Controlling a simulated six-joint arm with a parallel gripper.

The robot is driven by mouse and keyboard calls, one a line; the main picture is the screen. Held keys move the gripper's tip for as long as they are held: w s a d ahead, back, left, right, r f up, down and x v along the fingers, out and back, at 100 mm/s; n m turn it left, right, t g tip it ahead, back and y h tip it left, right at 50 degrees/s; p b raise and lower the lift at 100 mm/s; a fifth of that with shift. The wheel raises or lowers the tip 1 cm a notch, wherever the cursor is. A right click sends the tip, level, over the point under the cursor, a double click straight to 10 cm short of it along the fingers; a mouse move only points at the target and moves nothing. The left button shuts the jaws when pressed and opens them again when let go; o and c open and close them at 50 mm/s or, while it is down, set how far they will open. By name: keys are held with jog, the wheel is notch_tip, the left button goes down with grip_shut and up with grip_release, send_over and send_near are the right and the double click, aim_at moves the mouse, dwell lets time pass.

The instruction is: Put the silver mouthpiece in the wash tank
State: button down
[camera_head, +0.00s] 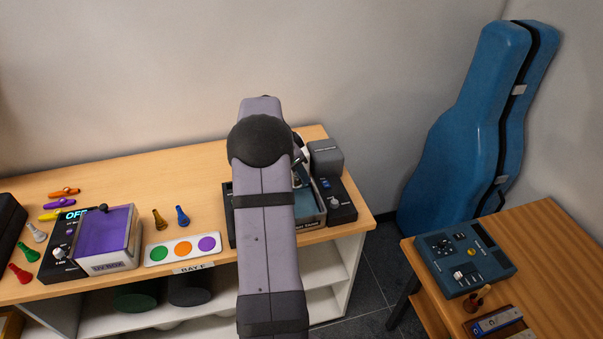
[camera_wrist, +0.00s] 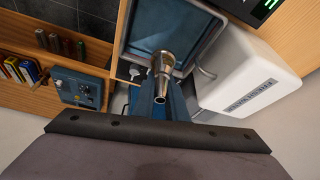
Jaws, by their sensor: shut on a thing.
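The silver mouthpiece (camera_wrist: 163,68) is held between the fingers of my gripper (camera_wrist: 160,92), which is shut on it. In the wrist view its wide end overlaps the wash tank (camera_wrist: 205,42), a metal-rimmed basin with a blue inside. I cannot tell how high above the tank the mouthpiece is. In the head view the tank (camera_head: 322,216) is at the right end of the bench, largely hidden behind my arm. The gripper and the held mouthpiece are mostly hidden there too.
A grey box (camera_head: 326,156) and a black control unit (camera_head: 341,203) stand right of the tank. A purple-lidded UV box (camera_head: 105,235), a card with coloured dots (camera_head: 182,250) and several mouthpieces, including a pale grey one (camera_head: 38,232), are left. A side table holds a blue device (camera_head: 463,257).

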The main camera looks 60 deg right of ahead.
jog(key=shift+f, duration=0.1)
jog(key=b, duration=0.5)
send_over(306, 207)
jog(key=a, duration=0.2)
jog(key=f, duration=0.8)
jog(key=shift+w+d+f, duration=0.2)
jog(key=shift+w+f, duration=0.15)
jog(key=shift+w, duration=0.05)
jog(key=shift+f+b, duration=1.05)
jog(key=shift+b, duration=0.2)
jog(key=shift+f+b, duration=0.45)
jog(key=c, duration=1.7)
grip_release()
jog(key=shift+b+v, duration=1.2)
jog(key=shift+v, duration=2.5)
